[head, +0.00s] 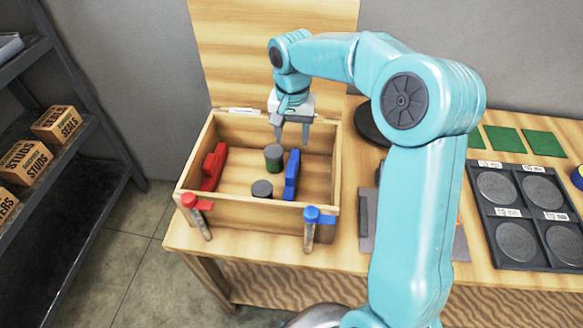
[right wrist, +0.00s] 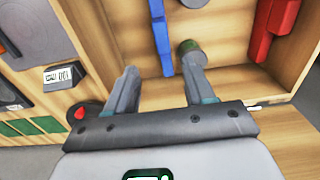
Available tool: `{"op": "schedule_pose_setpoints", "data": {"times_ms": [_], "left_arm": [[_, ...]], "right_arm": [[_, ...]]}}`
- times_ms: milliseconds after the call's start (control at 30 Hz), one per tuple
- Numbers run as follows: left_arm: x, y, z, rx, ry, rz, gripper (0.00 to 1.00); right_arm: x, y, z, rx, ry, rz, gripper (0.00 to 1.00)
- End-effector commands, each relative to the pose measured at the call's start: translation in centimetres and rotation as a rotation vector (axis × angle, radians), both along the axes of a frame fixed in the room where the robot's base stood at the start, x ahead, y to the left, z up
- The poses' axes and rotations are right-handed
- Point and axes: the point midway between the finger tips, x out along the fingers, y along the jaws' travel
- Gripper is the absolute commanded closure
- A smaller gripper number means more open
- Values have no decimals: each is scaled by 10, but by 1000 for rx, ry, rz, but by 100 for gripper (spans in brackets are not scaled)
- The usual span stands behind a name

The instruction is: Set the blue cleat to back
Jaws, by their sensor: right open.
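The blue cleat (head: 292,174) is a long blue bar with a raised middle, inside the open wooden box (head: 256,202) near its right wall. It runs front to back. My right gripper (head: 292,138) is open and empty, pointing down over the back right of the box, above and behind the cleat. In the right wrist view the cleat (right wrist: 160,38) lies beyond the open fingertips (right wrist: 163,66), apart from them; its far end is cut off by the frame. I cannot tell its exact setting. My left gripper is not in view.
A red cleat (head: 214,167) is at the box's left. Two grey-topped cylinders (head: 273,156) (head: 262,189) stand between the cleats. Red-capped (head: 190,200) and blue-capped (head: 312,214) pieces are at the box's front. A dark tray (head: 520,218) with round pads lies right.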

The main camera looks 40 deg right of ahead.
Motion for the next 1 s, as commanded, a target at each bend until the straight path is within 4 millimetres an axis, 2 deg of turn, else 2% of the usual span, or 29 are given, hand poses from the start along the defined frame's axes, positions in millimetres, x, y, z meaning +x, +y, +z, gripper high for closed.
{"op": "schedule_pose_setpoints", "data": {"times_ms": [100,300,500,700,967,1000], "left_arm": [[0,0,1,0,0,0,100],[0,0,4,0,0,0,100],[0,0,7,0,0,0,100],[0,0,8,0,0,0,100],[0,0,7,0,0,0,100],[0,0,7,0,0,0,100]], "right_arm": [[-2,1,-30,1,6,2,47],[-1,1,-78,2,7,1,47],[1,1,-115,2,4,1,47],[2,0,-132,0,1,1,47],[3,-1,-134,0,0,1,47],[3,-1,-134,0,0,1,50]]}}
